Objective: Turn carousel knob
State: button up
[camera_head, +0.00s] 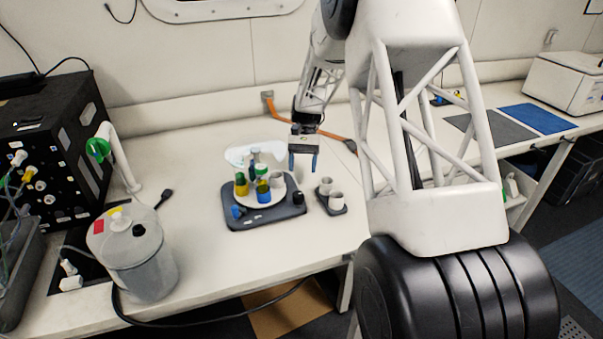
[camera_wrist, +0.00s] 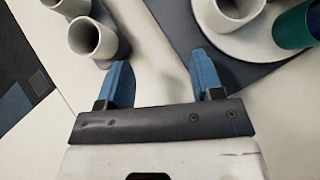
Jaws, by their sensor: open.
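The carousel is a white round plate (camera_head: 251,202) on a dark square base (camera_head: 262,217), left of centre on the bench in the head view. It bears a yellow-and-green bottle (camera_head: 241,184), a blue-and-green bottle (camera_head: 263,188) and grey cups (camera_head: 278,180). A small black knob (camera_head: 299,197) stands at the base's right corner and a blue piece (camera_head: 238,211) at its left front; I cannot tell which is the carousel knob. My gripper (camera_head: 303,163) is open and empty, above the bench beside the carousel. In the wrist view, its blue fingers (camera_wrist: 160,78) are apart, with the plate (camera_wrist: 222,40) at upper right.
A small dark holder (camera_head: 334,209) with grey cups (camera_head: 337,199) stands right of the carousel. The cups show at upper left in the wrist view (camera_wrist: 93,38). Bare bench lies in front.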

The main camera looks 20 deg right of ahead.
aim_at(298, 198)
jog(key=shift+s, duration=0.1)
jog(key=shift+s+a+r+m+t+y, duration=0.35)
jog(key=shift+s+m+t, duration=0.2)
jog(key=shift+s+m, duration=0.25)
jog(key=shift+s+a+r+m+t+y, duration=0.2)
jog(key=shift+s+r+m+t+y, duration=0.15)
jog(key=shift+s+m+t, duration=0.4)
jog(key=shift+s+a+r+m+t+y, duration=0.3)
jog(key=shift+s+r+m+t, duration=0.1)
jog(key=shift+s+m, duration=0.35)
jog(key=m, duration=0.1)
jog(key=s+m+t, duration=0.1)
jog(key=s+r+m+t+y, duration=0.1)
jog(key=shift+a, duration=0.35)
jog(key=s+m+t, duration=0.2)
jog(key=m, duration=0.1)
jog(key=s+r+m+t, duration=0.1)
jog(key=m, duration=0.1)
jog(key=shift+s+a+r+t+y, duration=0.1)
jog(key=shift+s+a+t+y, duration=0.1)
jog(key=shift+a+t+y, duration=0.1)
jog(key=shift+s+d+m+t+h, duration=0.25)
jog(key=shift+s+m+t, duration=0.65)
jog(key=shift+m, duration=0.65)
jog(key=shift+s+d+m+t+h, duration=0.2)
jog(key=shift+s+m+t, duration=0.7)
jog(key=shift+m, duration=0.6)
jog(key=shift+s+d+m+t+h, duration=0.2)
jog(key=shift+s+m+t, duration=0.65)
jog(key=shift+m, duration=0.7)
